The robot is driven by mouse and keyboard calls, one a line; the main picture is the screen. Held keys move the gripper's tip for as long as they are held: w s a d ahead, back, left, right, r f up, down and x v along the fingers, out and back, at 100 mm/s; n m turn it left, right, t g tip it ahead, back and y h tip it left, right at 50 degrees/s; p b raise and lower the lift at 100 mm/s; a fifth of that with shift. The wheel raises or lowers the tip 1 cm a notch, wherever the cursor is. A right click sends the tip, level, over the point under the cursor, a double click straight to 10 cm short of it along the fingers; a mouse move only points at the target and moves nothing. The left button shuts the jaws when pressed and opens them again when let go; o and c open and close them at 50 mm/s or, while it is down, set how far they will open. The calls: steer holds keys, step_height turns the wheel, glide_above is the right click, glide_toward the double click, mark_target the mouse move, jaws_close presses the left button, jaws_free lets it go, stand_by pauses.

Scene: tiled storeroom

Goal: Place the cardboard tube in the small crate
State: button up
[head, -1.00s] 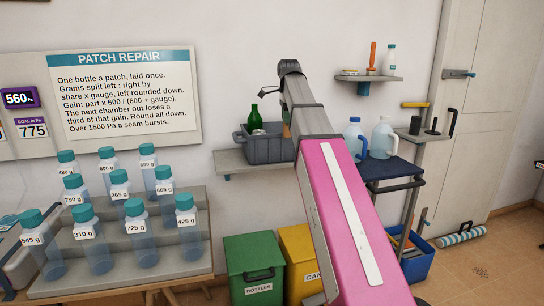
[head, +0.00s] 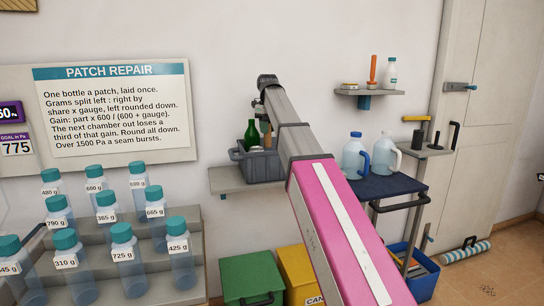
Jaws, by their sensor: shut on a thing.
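The small crate (head: 262,171) is grey and stands on a wall shelf at the middle. A green bottle (head: 252,134) stands upright in it. A brown piece that looks like the cardboard tube (head: 267,136) shows above the crate, right of the bottle, mostly hidden by my arm. My gripper (head: 263,116) is small and dark in the head view, at the far end of my arm, over the crate. It is shut on the tube. The fingertips are largely hidden, and I cannot tell whether the tube's lower end touches anything inside.
The shelf (head: 222,181) has a little bare room left of the crate. Two jugs (head: 355,156) stand on a dark blue stand at right. Stepped racks of bottles (head: 122,250) fill the lower left. Green (head: 252,275) and yellow bins stand below. A striped roll (head: 465,253) lies by the door.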

mark_target(268, 146)
steer(key=shift+f, duration=4)
steer(key=shift+f, duration=0.6)
steer(key=o, duration=0.6)
step_height(268, 146, up, 13)
steer(key=shift+r, duration=0.1)
